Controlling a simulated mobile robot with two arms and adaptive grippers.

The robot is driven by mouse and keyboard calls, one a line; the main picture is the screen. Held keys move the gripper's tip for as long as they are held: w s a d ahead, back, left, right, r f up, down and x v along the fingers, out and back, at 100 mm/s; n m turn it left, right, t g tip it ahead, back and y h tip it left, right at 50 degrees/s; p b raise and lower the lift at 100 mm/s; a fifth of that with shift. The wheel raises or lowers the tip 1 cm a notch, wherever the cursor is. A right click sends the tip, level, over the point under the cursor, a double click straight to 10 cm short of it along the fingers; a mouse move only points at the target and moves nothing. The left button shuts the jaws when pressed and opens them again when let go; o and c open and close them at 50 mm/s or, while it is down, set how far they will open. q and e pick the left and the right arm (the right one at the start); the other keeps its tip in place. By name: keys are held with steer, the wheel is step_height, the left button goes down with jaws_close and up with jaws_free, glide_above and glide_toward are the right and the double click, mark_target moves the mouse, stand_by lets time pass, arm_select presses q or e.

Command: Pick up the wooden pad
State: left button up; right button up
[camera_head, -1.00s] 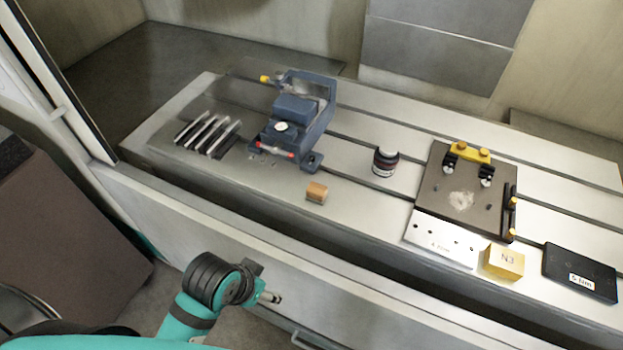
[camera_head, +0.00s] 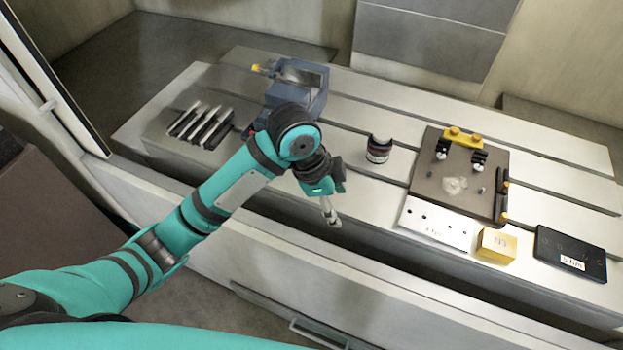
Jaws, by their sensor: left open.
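The small wooden pad, a brown block, is hidden in the current head view. My left arm and gripper cover its place at the front edge of the machine table (camera_head: 370,206), left of the dark jar. My left gripper (camera_head: 331,216) hangs over this front edge with its fingers pointing down. It is open, and no object shows between its fingers. Whether it touches the pad cannot be seen. My right gripper is not in view.
A blue vise (camera_head: 312,78) stands behind my left arm, partly covered. Metal bars (camera_head: 200,124) lie left of it. A dark jar (camera_head: 379,149), a mould plate (camera_head: 440,185), a yellow N3 block (camera_head: 497,245) and a black box (camera_head: 571,253) stand to the right.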

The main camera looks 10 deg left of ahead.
arm_select(q)
steer(key=w+a+r+m+g+y, duration=0.1)
steer(key=w+a+r+m+y, duration=0.2)
steer(key=r, duration=0.4)
steer(key=w+a+r+m+y, duration=0.1)
steer(key=w+a+r+m, duration=0.15)
steer(key=w+r, duration=0.35)
steer(key=shift+n, duration=0.45)
steer(key=f, duration=0.3)
steer(key=s+f+p, duration=0.1)
steer(key=f, duration=0.3)
steer(key=f+p, duration=0.1)
steer(key=f, duration=0.2)
steer(key=shift+s+a+f, duration=0.25)
steer(key=shift+f, duration=0.05)
steer(key=f, duration=0.1)
steer(key=f+p, duration=0.1)
steer(key=f, duration=0.2)
steer(key=shift+s+d+p, duration=0.2)
steer(key=shift+d+p, duration=0.05)
steer(key=shift+p, duration=0.15)
steer(key=shift+f, duration=0.65)
steer(key=c, duration=1.2)
steer(key=shift+r, duration=0.1)
